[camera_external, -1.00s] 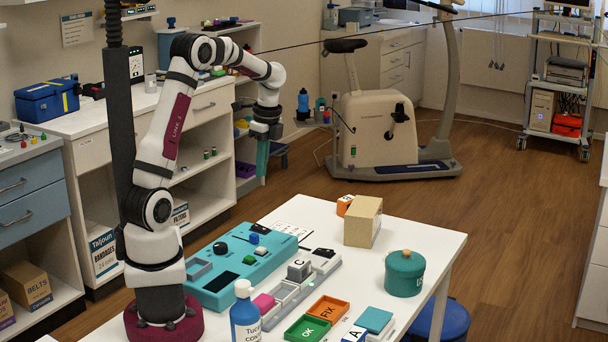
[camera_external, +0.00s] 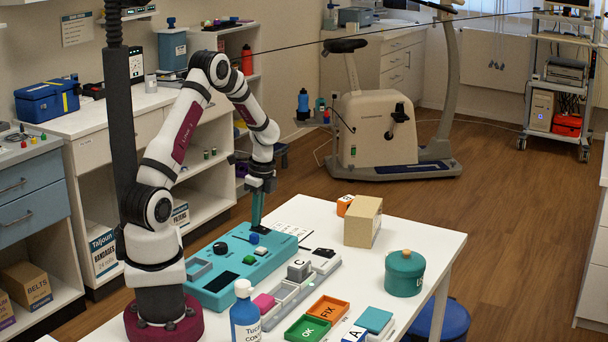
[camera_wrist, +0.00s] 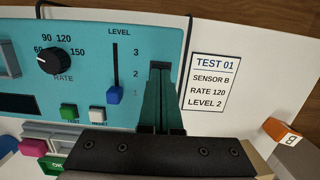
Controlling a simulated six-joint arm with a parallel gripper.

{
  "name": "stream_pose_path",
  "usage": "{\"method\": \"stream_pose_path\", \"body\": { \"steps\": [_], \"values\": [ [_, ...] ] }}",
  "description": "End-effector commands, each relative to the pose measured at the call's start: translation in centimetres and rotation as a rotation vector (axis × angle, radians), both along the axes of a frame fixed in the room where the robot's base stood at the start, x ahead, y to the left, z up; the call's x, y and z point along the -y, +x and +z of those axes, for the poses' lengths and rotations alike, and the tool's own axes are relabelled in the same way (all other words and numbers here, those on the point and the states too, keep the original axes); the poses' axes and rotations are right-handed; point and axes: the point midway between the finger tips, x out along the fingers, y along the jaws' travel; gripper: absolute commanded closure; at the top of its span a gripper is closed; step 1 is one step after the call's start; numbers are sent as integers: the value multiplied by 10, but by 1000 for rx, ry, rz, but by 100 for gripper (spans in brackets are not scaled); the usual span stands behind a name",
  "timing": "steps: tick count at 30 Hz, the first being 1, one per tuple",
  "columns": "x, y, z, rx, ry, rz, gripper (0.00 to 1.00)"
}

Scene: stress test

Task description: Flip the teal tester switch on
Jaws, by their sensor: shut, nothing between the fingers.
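The teal tester (camera_external: 228,272) lies on the white table, and its panel (camera_wrist: 90,20) fills the left of the wrist view. My gripper (camera_external: 257,226) is shut and empty, pointing down at the tester's far right corner. In the wrist view my gripper (camera_wrist: 160,74) covers most of a dark slot (camera_wrist: 159,66) right of the level slider. The switch there is hidden behind the fingers, so I cannot tell its position or whether the tips touch it. The blue level slider (camera_wrist: 114,96) sits low in its track, by the 1. The rate knob (camera_wrist: 52,60) is at left.
The test card (camera_wrist: 212,82) lies right of the tester and reads Sensor B, Rate 120, Level 2. Green (camera_wrist: 69,112) and white (camera_wrist: 97,115) buttons sit near the slider. A cardboard box (camera_external: 363,222), an orange block (camera_external: 344,205) and a teal jar (camera_external: 404,274) stand further right.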

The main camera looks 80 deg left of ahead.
Motion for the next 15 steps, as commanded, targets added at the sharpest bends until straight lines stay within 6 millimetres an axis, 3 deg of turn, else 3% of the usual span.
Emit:
{"method": "stream_pose_path", "body": {
  "steps": [15],
  "values": [
    [-1, -1, -4, 0, 0, 0, 100]
  ]
}}
